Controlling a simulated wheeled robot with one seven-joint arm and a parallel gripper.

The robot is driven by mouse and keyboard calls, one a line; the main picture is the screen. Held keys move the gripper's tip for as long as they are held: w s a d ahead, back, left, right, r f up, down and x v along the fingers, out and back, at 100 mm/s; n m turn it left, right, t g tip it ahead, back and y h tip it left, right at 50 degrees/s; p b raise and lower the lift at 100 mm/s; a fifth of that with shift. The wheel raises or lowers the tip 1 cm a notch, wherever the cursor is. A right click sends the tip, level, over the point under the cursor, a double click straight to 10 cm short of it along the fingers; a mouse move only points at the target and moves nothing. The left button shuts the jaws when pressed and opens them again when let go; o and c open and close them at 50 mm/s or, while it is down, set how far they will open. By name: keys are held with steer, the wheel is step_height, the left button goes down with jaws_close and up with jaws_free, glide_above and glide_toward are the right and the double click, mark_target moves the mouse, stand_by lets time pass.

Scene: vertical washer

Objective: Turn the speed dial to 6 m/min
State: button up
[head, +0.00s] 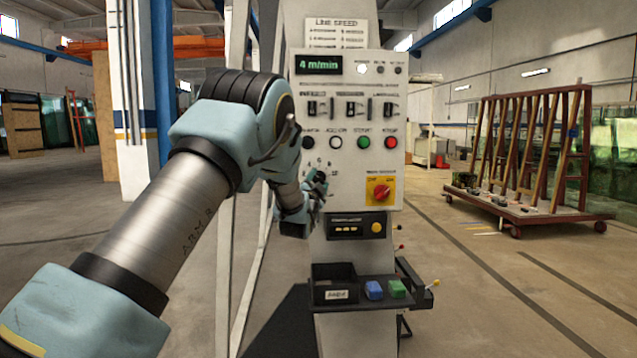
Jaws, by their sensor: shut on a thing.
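The control panel (350,85) is on a light grey column in the middle of the head view. Its display (318,64) reads "4 m/min" in green. The speed dial (322,183) is at the panel's lower left, with numbers around it. My gripper (318,190) is at the dial and shut on it. My wrist and the gripper hide most of the dial, so its pointer cannot be made out.
A red and yellow rotary switch (380,191) is right of the dial. Several push buttons (364,143) and toggle switches (350,108) are above it.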

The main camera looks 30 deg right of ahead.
jaws_close()
steer(key=shift+f+m+b, duration=0.1)
steer(key=shift+m+b, duration=0.25)
steer(key=shift+m, duration=0.05)
steer(key=m+g+b, duration=0.1)
steer(key=m+b, duration=0.1)
steer(key=m, duration=0.1)
steer(key=shift+m+g+b, duration=0.3)
steer(key=shift+b, duration=0.05)
steer(key=shift+m+g+y+b, duration=0.5)
steer(key=shift+m+b, duration=0.45)
steer(key=shift+m, duration=0.95)
steer(key=shift+r, duration=0.2)
steer(key=o, duration=1.1)
jaws_free()
steer(key=shift+c, duration=0.2)
